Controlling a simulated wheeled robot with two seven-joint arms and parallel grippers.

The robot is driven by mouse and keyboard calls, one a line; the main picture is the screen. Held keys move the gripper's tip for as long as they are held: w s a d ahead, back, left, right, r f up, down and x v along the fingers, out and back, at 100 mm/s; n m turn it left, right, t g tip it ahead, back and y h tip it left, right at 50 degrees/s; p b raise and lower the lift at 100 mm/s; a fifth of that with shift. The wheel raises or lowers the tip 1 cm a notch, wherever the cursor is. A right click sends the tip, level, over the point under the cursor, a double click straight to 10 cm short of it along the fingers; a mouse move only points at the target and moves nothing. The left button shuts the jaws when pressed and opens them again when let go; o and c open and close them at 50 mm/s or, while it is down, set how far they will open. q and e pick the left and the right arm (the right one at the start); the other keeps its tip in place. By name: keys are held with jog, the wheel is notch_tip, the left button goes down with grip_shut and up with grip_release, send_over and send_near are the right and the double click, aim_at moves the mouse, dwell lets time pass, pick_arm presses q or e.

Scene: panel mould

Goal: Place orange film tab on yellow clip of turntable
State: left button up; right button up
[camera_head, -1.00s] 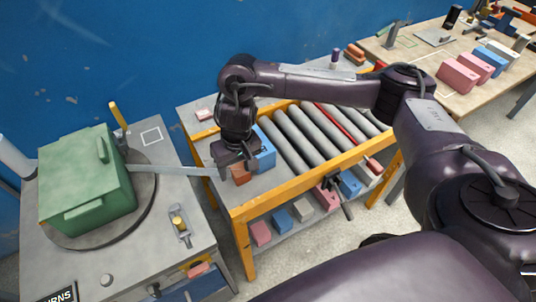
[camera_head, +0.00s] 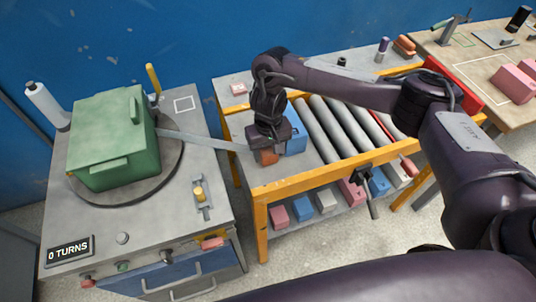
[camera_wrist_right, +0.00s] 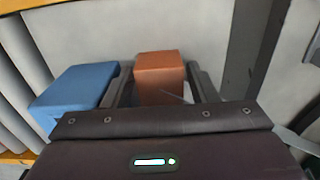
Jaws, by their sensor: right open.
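The orange film tab (camera_head: 268,157) is a small block at the left end of the roller table, at the end of a pale film strip (camera_head: 205,139) running from the turntable side. My right gripper (camera_head: 266,149) is over the tab. In the right wrist view, the orange tab (camera_wrist_right: 160,72) stands between the open fingers of my right gripper (camera_wrist_right: 165,88), with no clear grip on it. A green box (camera_head: 115,143) sits on the grey round turntable (camera_head: 130,195). I cannot make out a yellow clip on the turntable; a yellow upright piece (camera_head: 153,78) stands behind it. My left gripper is out of view.
A blue block (camera_head: 296,138) stands close beside the tab; it also shows in the right wrist view (camera_wrist_right: 72,92). Grey rollers (camera_head: 335,128) lie to its right. A yellow-knobbed lever (camera_head: 199,193) and a "0 TURNS" display (camera_head: 69,251) are on the left bench (camera_head: 150,228).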

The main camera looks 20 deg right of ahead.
jog(key=c, duration=0.9)
jog(key=shift+o, duration=0.2)
jog(key=shift+r, duration=0.1)
